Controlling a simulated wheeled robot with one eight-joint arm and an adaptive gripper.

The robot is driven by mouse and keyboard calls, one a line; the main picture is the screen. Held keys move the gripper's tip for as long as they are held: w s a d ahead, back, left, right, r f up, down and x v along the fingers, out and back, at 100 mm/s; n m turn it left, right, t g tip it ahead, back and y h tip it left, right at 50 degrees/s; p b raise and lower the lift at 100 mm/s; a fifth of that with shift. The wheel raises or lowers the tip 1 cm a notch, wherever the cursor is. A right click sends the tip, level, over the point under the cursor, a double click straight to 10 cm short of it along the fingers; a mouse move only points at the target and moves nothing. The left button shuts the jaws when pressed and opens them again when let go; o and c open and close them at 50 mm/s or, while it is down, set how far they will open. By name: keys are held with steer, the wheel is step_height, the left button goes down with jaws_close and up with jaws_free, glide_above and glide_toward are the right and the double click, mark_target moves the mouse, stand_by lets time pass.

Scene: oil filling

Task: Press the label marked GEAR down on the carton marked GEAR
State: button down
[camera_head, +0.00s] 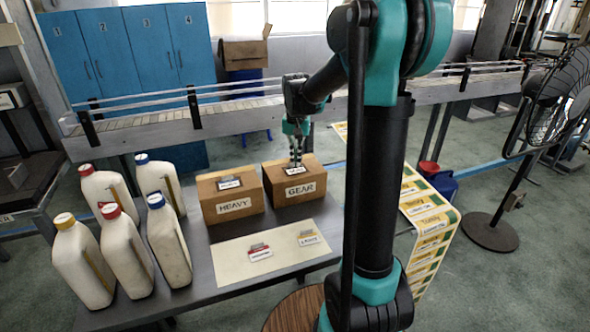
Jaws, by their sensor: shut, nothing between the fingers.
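The carton marked GEAR (301,191) stands on the grey table, at the right of the carton marked HEAVY. A small white label (296,171) with a dark tab lies on top of the GEAR carton; its print is too small to read. My gripper (296,161) points down over this label, shut and empty. Its fingertips are at or just above the label; I cannot tell if they touch. They partly hide the label's tab.
The HEAVY carton (235,208) has a label on top too. Several cream oil jugs (125,250) stand at the left. A conveyor (240,115) runs behind.

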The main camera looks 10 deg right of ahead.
mark_target(296, 170)
steer(key=shift+f, duration=0.9)
stand_by(0.8)
step_height(296, 170, up, 8)
stand_by(1.2)
